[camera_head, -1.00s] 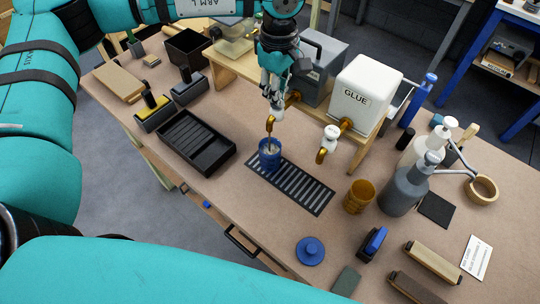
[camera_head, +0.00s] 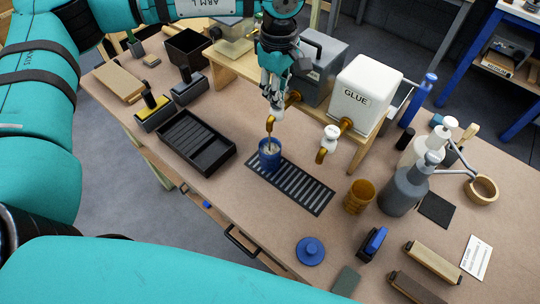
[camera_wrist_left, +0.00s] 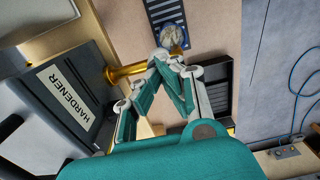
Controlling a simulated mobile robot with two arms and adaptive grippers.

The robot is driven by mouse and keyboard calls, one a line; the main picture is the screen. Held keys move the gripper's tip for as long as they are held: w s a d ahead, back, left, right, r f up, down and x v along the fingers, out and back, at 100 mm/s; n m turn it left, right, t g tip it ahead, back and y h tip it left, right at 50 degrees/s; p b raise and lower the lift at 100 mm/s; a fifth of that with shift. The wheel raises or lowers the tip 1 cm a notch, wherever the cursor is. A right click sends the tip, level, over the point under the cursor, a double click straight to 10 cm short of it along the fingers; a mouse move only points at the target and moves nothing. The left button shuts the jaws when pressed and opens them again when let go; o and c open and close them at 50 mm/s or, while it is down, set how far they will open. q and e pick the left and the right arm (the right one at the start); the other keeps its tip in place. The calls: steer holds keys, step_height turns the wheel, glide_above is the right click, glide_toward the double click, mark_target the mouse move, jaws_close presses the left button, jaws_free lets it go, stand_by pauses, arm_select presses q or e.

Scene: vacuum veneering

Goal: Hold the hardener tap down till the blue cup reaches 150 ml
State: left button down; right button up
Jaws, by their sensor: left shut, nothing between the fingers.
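The blue cup (camera_head: 263,160) stands on the slotted black drip grate under the brass hardener tap (camera_head: 270,125). In the left wrist view the cup (camera_wrist_left: 173,37) shows from above with pale, greyish contents; I cannot read its level. The grey hardener container (camera_head: 318,72) stands on the wooden stand, and its label reads HARDENER in the left wrist view (camera_wrist_left: 70,92). My left gripper (camera_head: 275,108) is shut and empty, its fingertips right at the tap and hiding its handle. Whether they touch it or liquid runs is too small to tell. My right gripper is out of view.
The white glue container (camera_head: 365,92) with its own tap (camera_head: 328,142) stands right of the hardener. The drip grate (camera_head: 305,192) extends right of the cup. An amber cup (camera_head: 359,197), grey bottle (camera_head: 400,192) and blue lid (camera_head: 311,251) stand further right. A black tray (camera_head: 195,142) lies left.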

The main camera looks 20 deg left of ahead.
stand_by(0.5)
arm_select(q)
steer(key=shift+r, duration=0.6)
step_height(320, 180, up, 8)
steer(key=p, duration=0.3)
steer(key=shift+f+p, duration=0.2)
steer(key=shift+p, duration=0.2)
steer(key=shift+f, duration=0.1)
stand_by(0.4)
